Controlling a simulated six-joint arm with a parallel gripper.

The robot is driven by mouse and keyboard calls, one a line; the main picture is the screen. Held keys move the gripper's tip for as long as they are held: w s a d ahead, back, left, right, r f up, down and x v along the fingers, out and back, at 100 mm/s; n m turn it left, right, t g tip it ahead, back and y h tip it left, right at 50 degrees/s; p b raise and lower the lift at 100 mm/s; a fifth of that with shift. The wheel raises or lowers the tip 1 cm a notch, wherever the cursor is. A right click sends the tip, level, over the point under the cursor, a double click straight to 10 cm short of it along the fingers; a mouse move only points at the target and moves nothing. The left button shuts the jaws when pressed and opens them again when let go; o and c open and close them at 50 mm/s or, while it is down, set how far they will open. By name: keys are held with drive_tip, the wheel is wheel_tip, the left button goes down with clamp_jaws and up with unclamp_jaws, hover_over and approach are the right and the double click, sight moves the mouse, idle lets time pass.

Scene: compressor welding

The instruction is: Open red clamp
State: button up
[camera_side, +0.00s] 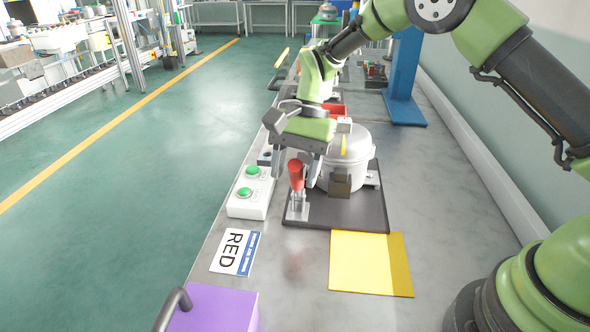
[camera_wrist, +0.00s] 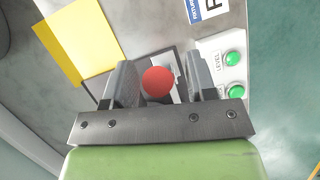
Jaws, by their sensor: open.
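The red clamp (camera_side: 296,176) has an upright red handle on a metal base, at the front left corner of a dark plate (camera_side: 350,213). In the wrist view its round red top (camera_wrist: 158,82) sits between my two fingers. My gripper (camera_side: 303,168) is open, with its fingers pointing down around or close beside the red handle. In the wrist view one finger is on each side of my gripper's (camera_wrist: 158,85) gap, and a space shows between each finger and the handle. A grey compressor (camera_side: 345,160) stands on the plate just behind and right of the clamp.
A white box with two green buttons (camera_side: 251,190) stands left of the clamp. A card reading RED (camera_side: 236,251), a yellow sheet (camera_side: 362,263) and a purple block (camera_side: 215,308) lie toward the front. A blue post (camera_side: 403,75) stands behind. Bare bench lies to the right.

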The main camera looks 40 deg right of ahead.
drive_tip(key=shift+a+f, duration=0.1)
drive_tip(key=shift+f, duration=0.1)
drive_tip(key=shift+c, duration=0.5)
clamp_jaws()
drive_tip(key=shift+s, duration=0.1)
drive_tip(key=shift+s+a+f+t+h, duration=0.75)
drive_tip(key=shift+f+t+h, duration=0.15)
drive_tip(key=shift+t+h, duration=0.15)
drive_tip(key=shift+s+a+f+t+h, duration=0.7)
drive_tip(key=shift+f+t+h, duration=0.2)
drive_tip(key=shift+t+h, duration=0.15)
drive_tip(key=shift+f, duration=0.1)
